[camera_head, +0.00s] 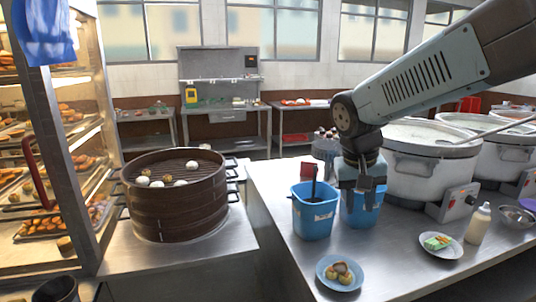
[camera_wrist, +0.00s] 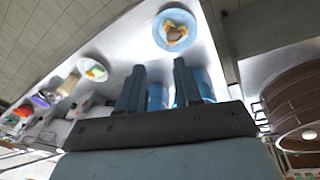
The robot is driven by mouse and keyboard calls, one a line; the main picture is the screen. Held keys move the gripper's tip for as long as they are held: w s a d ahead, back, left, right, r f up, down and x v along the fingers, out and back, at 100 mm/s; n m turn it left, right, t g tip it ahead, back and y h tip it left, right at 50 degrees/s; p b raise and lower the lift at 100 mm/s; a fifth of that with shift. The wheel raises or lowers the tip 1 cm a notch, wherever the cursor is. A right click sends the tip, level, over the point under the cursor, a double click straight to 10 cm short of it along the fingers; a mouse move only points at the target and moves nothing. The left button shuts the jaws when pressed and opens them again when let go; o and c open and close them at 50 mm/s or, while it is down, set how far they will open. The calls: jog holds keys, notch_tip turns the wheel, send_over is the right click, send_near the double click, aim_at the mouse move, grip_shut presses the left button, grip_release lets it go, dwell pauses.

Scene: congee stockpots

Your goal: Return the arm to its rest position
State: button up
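My arm comes in from the upper right in the head view, and my gripper (camera_head: 364,200) hangs downward over the steel counter (camera_head: 275,180). In the head view it overlaps the right-hand blue container (camera_head: 350,216), hiding part of it. In the wrist view the two fingers of my gripper (camera_wrist: 160,68) stand apart, with nothing seen held between them. Parts of blue containers (camera_wrist: 157,97) show between and beside the fingers there. The exact height of my gripper above the container is hard to tell.
A blue container (camera_head: 314,216) with a dark handle stands to the left. Large stockpots (camera_head: 415,178) line the right. Two plates of food, a blue one (camera_head: 340,288) and another (camera_head: 423,246), and a bottle (camera_head: 479,224) are in front. A bamboo steamer (camera_head: 170,210) stands left, beside a food cabinet (camera_head: 75,150).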

jog(key=s+d+r+t+y, duration=0.1)
jog(key=s+d+r+t, duration=0.3)
jog(key=s, duration=0.5)
jog(key=shift+s+r+n+y, duration=0.2)
jog(key=shift+s+n+y, duration=0.05)
jog(key=shift+n+y, duration=0.15)
dwell(0.4)
